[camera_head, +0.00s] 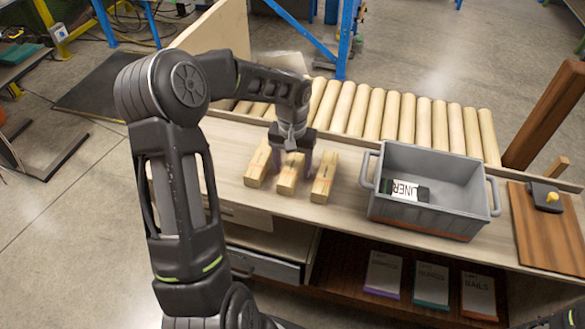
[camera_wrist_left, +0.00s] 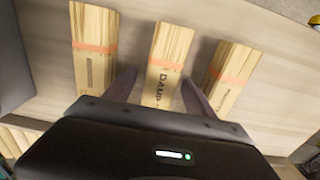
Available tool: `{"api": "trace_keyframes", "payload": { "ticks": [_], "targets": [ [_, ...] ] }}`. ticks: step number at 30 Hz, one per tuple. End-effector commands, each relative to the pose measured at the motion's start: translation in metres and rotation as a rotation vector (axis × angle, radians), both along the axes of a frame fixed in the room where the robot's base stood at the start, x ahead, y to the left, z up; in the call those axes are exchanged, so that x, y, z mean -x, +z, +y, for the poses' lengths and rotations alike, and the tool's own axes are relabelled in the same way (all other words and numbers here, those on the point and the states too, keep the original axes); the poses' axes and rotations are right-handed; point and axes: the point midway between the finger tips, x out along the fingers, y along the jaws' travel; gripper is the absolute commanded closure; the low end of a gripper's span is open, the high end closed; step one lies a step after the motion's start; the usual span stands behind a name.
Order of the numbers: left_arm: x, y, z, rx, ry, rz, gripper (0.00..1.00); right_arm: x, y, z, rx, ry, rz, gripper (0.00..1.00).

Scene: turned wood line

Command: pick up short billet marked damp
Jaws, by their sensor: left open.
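Three short pale wood billets, each with an orange band, lie apart in a row on the bench. The middle billet (camera_head: 287,182) shows the word DAMP in the left wrist view (camera_wrist_left: 162,78). My left gripper (camera_head: 291,165) is open above it, and in the wrist view its fingers (camera_wrist_left: 155,92) are on either side of the billet, with gaps. One outer billet (camera_head: 323,182) carries a mark too small to read, also in the wrist view (camera_wrist_left: 93,45). The other outer billet (camera_head: 257,166) has partly hidden lettering (camera_wrist_left: 229,78). My right gripper is not in view.
A grey crate (camera_head: 433,207) with a dark-and-white item labelled LINER inside stands right of the billets. A wooden roller conveyor (camera_head: 400,117) runs behind. A brown board (camera_head: 533,230) with a dark tool lies at the far right. Boxes (camera_head: 431,284) stand on the shelf below.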

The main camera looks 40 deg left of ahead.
Motion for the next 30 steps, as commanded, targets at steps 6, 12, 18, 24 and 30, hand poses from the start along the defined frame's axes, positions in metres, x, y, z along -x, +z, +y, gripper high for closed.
{"api": "trace_keyframes", "payload": {
  "ticks": [6,12,18,24,30],
  "targets": [
    [0.0000,0.0002,0.0000,0.000,0.000,0.000,0.39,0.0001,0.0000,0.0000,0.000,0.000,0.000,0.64],
    [0.0000,0.0003,0.0000,0.000,0.000,0.000,0.55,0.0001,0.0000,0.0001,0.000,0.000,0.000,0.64],
    [0.0000,0.0002,-0.0001,0.000,0.000,0.000,0.72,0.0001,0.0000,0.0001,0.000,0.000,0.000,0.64],
    [0.0000,0.0002,-0.0001,0.000,0.000,0.000,0.88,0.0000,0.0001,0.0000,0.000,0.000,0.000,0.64],
    [0.0000,0.0002,-0.0001,0.000,0.000,0.000,1.00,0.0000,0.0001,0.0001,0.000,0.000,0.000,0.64]
  ]
}}
